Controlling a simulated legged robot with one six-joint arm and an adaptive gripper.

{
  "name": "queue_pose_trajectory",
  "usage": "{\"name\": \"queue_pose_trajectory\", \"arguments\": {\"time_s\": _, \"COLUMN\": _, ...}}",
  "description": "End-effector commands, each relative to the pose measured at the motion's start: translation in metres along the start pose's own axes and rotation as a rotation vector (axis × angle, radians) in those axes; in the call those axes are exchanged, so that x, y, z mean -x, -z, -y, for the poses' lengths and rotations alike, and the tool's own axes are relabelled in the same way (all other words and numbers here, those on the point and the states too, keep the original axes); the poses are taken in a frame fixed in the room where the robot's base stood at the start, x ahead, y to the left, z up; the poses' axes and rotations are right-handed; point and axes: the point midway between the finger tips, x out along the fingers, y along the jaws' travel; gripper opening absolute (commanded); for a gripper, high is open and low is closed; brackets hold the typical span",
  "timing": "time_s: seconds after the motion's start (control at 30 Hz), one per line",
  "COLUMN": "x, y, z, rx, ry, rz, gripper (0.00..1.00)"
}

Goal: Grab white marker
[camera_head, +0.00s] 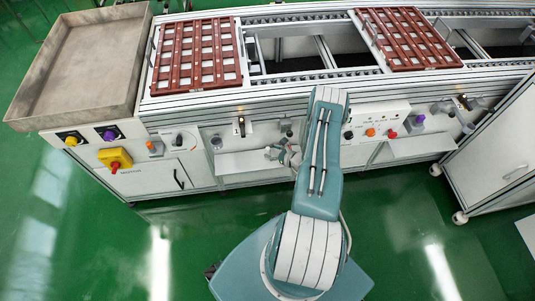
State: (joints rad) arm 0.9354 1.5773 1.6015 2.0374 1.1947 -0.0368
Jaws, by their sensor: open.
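I cannot make out a white marker in this view; if it is here, it is too small, too pale against the white surfaces, or hidden. My gripper (279,152) is small in the picture, just left of my teal arm. It is open, near the right end of a narrow white shelf (240,163) on the front of the conveyor bench. I see nothing between its fingers, though they are small and partly blend with the shelf. My arm hides part of the bench front right of the gripper.
The conveyor (300,78) carries two red-brown grid trays (197,84) and (408,62). A grey metal bin (90,62) is at upper left. Knobs and a yellow switch (115,160) stick out from the bench front. A second white shelf (420,146) is right. The green floor in front is clear.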

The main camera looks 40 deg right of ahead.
Motion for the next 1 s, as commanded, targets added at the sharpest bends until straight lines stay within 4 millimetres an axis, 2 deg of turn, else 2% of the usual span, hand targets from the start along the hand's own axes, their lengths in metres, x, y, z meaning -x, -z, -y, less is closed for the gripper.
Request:
{"name": "queue_pose_trajectory", "arguments": {"time_s": 0.1, "x": -0.019, "y": 0.001, "z": -0.001, "rx": 0.001, "ry": -0.003, "rz": -0.001, "gripper": 0.71}}
{"name": "queue_pose_trajectory", "arguments": {"time_s": 0.2, "x": -0.027, "y": 0.001, "z": -0.001, "rx": 0.000, "ry": -0.002, "rz": 0.000, "gripper": 0.71}}
{"name": "queue_pose_trajectory", "arguments": {"time_s": 0.43, "x": -0.029, "y": 0.000, "z": -0.001, "rx": -0.001, "ry": 0.000, "rz": 0.000, "gripper": 0.71}}
{"name": "queue_pose_trajectory", "arguments": {"time_s": 0.47, "x": -0.029, "y": 0.000, "z": -0.001, "rx": -0.001, "ry": 0.000, "rz": 0.000, "gripper": 0.66}}
{"name": "queue_pose_trajectory", "arguments": {"time_s": 0.5, "x": -0.029, "y": 0.000, "z": -0.001, "rx": -0.001, "ry": 0.000, "rz": 0.000, "gripper": 0.49}}
{"name": "queue_pose_trajectory", "arguments": {"time_s": 0.57, "x": -0.029, "y": 0.000, "z": 0.000, "rx": -0.001, "ry": 0.000, "rz": 0.000, "gripper": 0.22}}
{"name": "queue_pose_trajectory", "arguments": {"time_s": 0.6, "x": -0.029, "y": 0.000, "z": 0.000, "rx": -0.001, "ry": 0.000, "rz": 0.000, "gripper": 0.04}}
{"name": "queue_pose_trajectory", "arguments": {"time_s": 0.63, "x": -0.029, "y": 0.001, "z": 0.000, "rx": -0.001, "ry": 0.000, "rz": 0.000, "gripper": 0.00}}
{"name": "queue_pose_trajectory", "arguments": {"time_s": 1.0, "x": -0.028, "y": 0.001, "z": -0.001, "rx": -0.001, "ry": 0.000, "rz": -0.001, "gripper": 0.00}}
